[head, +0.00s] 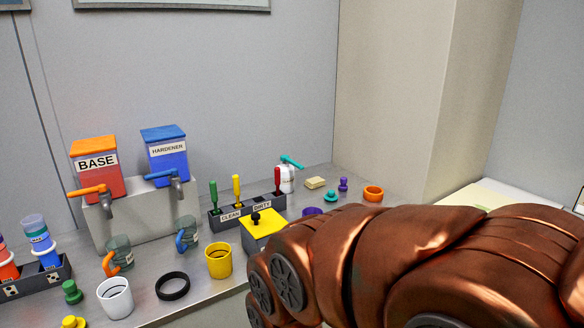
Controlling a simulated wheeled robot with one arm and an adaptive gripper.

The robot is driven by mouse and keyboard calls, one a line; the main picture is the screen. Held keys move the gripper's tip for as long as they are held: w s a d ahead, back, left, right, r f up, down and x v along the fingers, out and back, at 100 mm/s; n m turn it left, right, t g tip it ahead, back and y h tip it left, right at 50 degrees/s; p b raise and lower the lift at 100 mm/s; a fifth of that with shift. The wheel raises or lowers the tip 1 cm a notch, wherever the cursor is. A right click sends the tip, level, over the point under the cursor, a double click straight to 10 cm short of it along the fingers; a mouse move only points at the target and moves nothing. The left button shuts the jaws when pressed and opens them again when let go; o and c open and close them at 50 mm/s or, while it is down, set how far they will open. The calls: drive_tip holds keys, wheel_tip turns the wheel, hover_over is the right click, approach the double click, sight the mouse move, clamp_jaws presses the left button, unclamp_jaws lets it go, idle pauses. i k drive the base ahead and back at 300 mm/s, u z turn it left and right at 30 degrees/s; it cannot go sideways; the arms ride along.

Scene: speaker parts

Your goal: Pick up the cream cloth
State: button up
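A small cream folded piece (315,183), which looks like the cream cloth, lies on the grey bench (352,182) toward the back right, in the head view. It sits right of a white bottle with a teal top (286,178) and behind a teal-green knob-like part (330,196). Nothing touches it that I can see. My brown arm fills the lower right of the view and hides part of the bench's front. My gripper does not show, so its distance from the cloth cannot be told.
A purple part (343,184) and an orange ring (373,193) stand right of the cloth. A clean/dirty rack (247,211), yellow box (262,230), cups and dispensers crowd the left. A wall corner stands behind. A pale sheet (480,196) lies on a white surface at right.

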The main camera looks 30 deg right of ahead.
sight(316, 182)
drive_tip(key=z, duration=2.15)
drive_tip(key=i, duration=2.5)
drive_tip(key=u, duration=3.45)
